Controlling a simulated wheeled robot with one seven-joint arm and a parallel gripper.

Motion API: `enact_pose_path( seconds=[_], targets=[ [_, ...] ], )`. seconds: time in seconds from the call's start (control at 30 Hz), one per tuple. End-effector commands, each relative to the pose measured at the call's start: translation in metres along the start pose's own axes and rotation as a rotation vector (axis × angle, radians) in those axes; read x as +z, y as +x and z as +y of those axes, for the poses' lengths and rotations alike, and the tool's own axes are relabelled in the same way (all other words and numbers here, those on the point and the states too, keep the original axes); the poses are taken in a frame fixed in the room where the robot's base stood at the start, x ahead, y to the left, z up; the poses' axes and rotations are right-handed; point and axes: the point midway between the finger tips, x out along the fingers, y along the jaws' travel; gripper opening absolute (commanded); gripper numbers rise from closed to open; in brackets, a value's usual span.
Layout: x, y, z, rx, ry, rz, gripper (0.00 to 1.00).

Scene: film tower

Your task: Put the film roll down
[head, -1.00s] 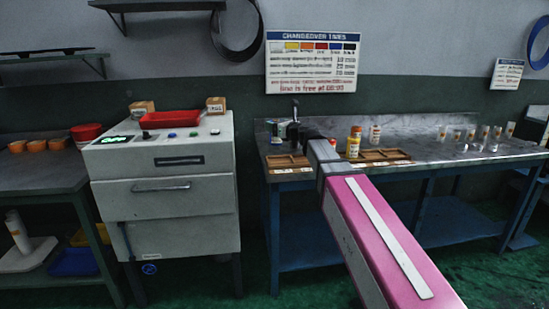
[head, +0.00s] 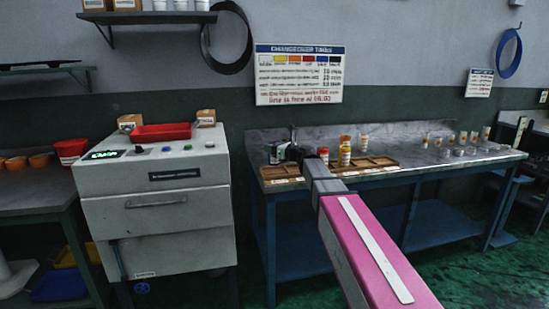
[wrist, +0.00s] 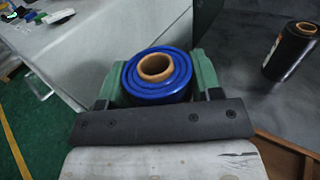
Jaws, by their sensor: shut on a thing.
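The film roll (wrist: 150,86) is blue with a brown cardboard core and shows in the wrist view, its end facing the camera. My gripper (wrist: 156,80) is shut on it, with a green finger on each side. In the head view my pink arm reaches toward the left part of the metal bench (head: 462,160). The gripper end is small and dark there, and I cannot make out the blue roll in that view. The underside of the roll is hidden, so I cannot tell whether it touches a surface.
A black roll (wrist: 290,52) stands to the right in the wrist view. Wooden trays (head: 283,173) line the bench front, with an orange-capped bottle (head: 345,151) behind. Several small cups stand at the right. A grey machine (head: 150,190) with a red tray (head: 161,132) stands left.

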Motion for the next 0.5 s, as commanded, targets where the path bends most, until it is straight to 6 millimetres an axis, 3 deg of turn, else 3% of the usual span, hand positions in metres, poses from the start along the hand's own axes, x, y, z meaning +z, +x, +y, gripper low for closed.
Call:
enact_pose_path(
  seconds=[0.23, 0.5],
  targets=[
    [-0.011, 0.000, -0.007, 0.000, 0.001, 0.000, 0.30],
    [-0.043, 0.000, -0.007, 0.000, 0.001, 0.000, 0.30]
  ],
)
